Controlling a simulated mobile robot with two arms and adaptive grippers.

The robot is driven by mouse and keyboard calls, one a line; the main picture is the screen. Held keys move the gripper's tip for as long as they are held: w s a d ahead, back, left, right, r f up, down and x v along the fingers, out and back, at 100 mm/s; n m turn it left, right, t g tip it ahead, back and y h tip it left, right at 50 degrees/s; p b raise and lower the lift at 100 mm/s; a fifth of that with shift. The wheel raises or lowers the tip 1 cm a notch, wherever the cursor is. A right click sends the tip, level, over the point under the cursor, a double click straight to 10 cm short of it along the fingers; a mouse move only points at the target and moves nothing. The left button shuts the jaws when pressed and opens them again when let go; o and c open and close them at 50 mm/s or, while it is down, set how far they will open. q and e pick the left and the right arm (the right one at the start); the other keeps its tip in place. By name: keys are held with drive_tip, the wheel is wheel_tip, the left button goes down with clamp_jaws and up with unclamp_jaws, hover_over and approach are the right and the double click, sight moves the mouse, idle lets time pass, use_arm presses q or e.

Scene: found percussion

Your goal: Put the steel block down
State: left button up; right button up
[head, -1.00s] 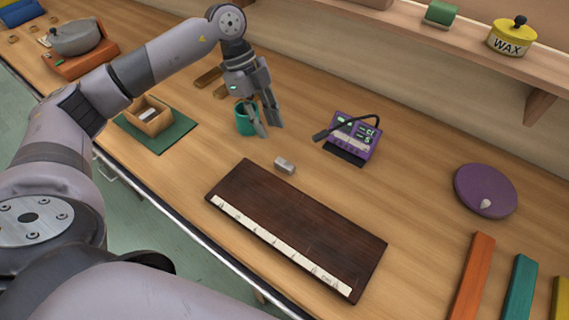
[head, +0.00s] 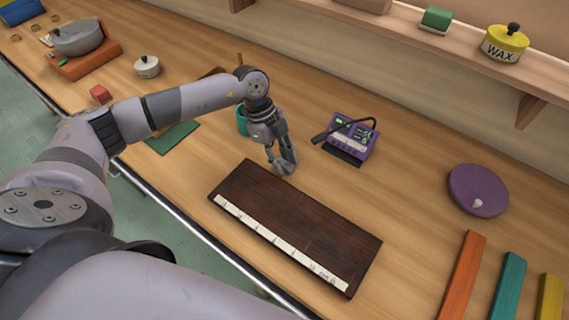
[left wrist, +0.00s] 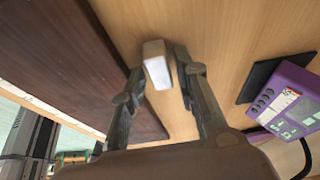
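The steel block (left wrist: 157,64) is a small pale grey block on the wooden bench, just behind the dark brown board (head: 300,215) with a white marked strip. My left gripper (head: 285,170) points down at the block, and its fingers hide the block in the head view. In the left wrist view the block lies between the two fingertips (left wrist: 160,62). A narrow gap shows on its right side; the left finger is very close to it or touching. The gripper looks open around the block. My right gripper is not in view.
A purple device (head: 349,138) with a black bent arm stands to the right of the gripper. A teal cup (head: 242,121) is just behind my left wrist. A purple disc (head: 478,190) and coloured bars (head: 462,275) lie at the right. Bare bench lies between.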

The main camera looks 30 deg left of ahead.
use_arm(q)
clamp_jaws()
drive_tip(key=shift+r, duration=0.2)
idle(0.5)
